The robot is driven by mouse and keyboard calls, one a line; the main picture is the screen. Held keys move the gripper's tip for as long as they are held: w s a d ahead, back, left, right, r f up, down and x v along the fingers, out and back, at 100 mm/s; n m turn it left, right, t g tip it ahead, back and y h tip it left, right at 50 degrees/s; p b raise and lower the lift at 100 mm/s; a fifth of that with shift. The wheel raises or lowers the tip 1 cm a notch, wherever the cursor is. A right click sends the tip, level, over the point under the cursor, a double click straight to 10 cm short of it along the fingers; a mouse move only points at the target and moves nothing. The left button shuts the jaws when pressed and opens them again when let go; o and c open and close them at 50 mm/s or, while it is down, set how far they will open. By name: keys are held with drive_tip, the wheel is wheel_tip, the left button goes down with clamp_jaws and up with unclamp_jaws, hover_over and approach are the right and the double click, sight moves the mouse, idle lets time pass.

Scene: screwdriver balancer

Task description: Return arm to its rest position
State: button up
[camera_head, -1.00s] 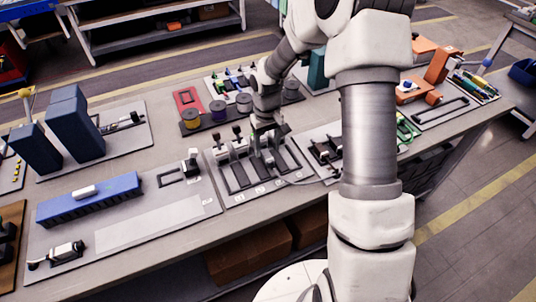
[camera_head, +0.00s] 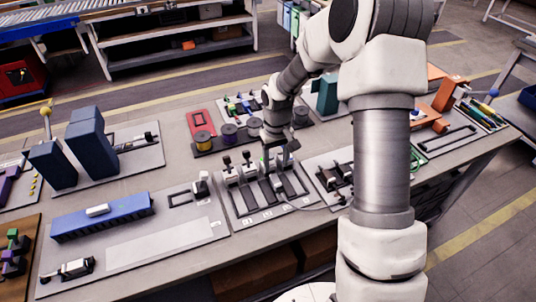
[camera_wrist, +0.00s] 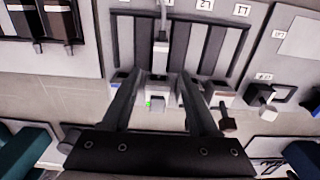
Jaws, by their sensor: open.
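My gripper (camera_head: 277,160) is at the end of my arm, pointing down over the slotted grey panel (camera_head: 236,212) on the workbench. In the wrist view my gripper (camera_wrist: 161,88) has its two fingers spread apart. A slim grey upright piece (camera_wrist: 162,45) and a pale block with a green light (camera_wrist: 155,103) show in the gap between them. The fingers are apart from each other, and I cannot tell whether they touch these parts. Several black-topped handles (camera_head: 227,162) stand along the panel's back edge, left of my gripper. My arm hides part of the bench to the right.
Spools (camera_head: 229,133) stand just behind the panel. A blue block (camera_head: 100,217) and dark blue boxes (camera_head: 90,145) stand at left. An orange fixture (camera_head: 443,95) is at the right. A bare pale strip (camera_head: 160,243) lies at the front left.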

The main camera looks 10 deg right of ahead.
drive_tip(key=s+d+r+t+h, duration=0.1)
drive_tip(key=s+r, duration=0.3)
drive_tip(key=r, duration=0.5)
drive_tip(key=s+r+t, duration=0.1)
drive_tip(key=s+r, duration=0.4)
drive_tip(key=r, duration=0.4)
drive_tip(key=s+r+m+t, duration=0.1)
drive_tip(key=s+r, duration=0.3)
drive_tip(key=s, duration=0.3)
drive_tip(key=s+r+m+t+y, duration=0.1)
drive_tip(key=s+r+t, duration=0.1)
drive_tip(key=s, duration=0.6)
drive_tip(key=shift+a+r+t, duration=0.25)
drive_tip(key=shift+r+t, duration=0.05)
drive_tip(key=shift+r, duration=0.55)
